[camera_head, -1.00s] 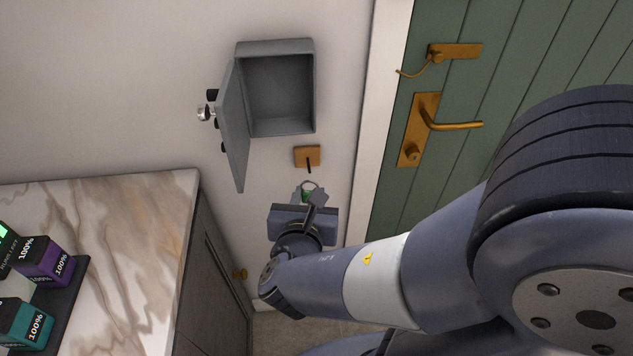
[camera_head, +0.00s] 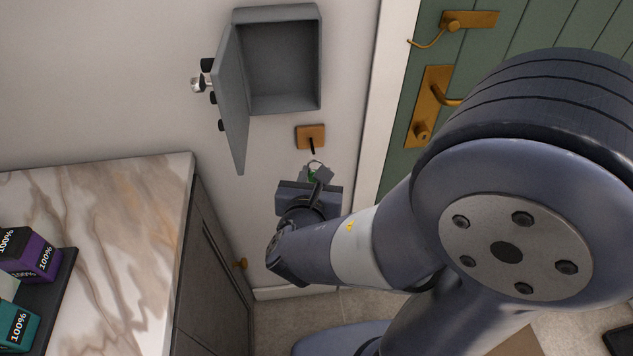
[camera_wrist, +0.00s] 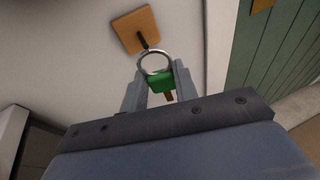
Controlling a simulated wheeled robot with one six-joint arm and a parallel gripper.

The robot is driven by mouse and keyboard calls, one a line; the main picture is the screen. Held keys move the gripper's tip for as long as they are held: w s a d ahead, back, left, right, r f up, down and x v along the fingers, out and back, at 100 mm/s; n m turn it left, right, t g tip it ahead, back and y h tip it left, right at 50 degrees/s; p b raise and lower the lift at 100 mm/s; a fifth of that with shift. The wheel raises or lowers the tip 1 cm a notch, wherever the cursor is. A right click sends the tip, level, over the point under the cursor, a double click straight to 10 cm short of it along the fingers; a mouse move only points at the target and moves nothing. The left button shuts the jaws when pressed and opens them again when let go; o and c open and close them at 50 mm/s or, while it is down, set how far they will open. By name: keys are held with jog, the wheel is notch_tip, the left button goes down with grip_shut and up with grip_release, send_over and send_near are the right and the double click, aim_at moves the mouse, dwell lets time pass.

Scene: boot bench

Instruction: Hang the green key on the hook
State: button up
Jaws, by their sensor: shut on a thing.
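The green key (camera_wrist: 160,83) is held between the two fingers of my gripper (camera_wrist: 158,92) in the wrist view, with its metal ring (camera_wrist: 155,62) standing out past the fingertips. The hook (camera_wrist: 143,41) is a dark peg on a square wooden plate (camera_wrist: 136,28) on the wall. The ring's top edge lies at the hook's tip in the wrist view; I cannot tell whether the peg is through it. In the head view my gripper (camera_head: 315,174) is just below the hook plate (camera_head: 311,136), and the green key (camera_head: 312,176) shows only partly.
An open grey wall cabinet (camera_head: 277,62) hangs above the hook, its door (camera_head: 232,105) swung out left. A green door (camera_head: 520,62) with brass fittings is at right. A marble-topped counter (camera_head: 115,225) with several boxes stands at left.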

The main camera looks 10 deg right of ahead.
jog(key=shift+w+f+b, duration=0.15)
jog(key=shift+w, duration=1.15)
jog(key=shift+w+f+b, duration=0.15)
jog(key=shift+w, duration=1.1)
jog(key=shift+w+f+b, duration=0.55)
jog(key=shift+w+b, duration=0.1)
jog(key=shift+b, duration=0.15)
jog(key=o, duration=1)
jog(key=p+v, duration=0.1)
jog(key=v, duration=0.9)
jog(key=shift+s+r+p, duration=0.2)
jog(key=shift+s+p, duration=0.1)
jog(key=shift+s, duration=0.05)
jog(key=shift+w, duration=0.15)
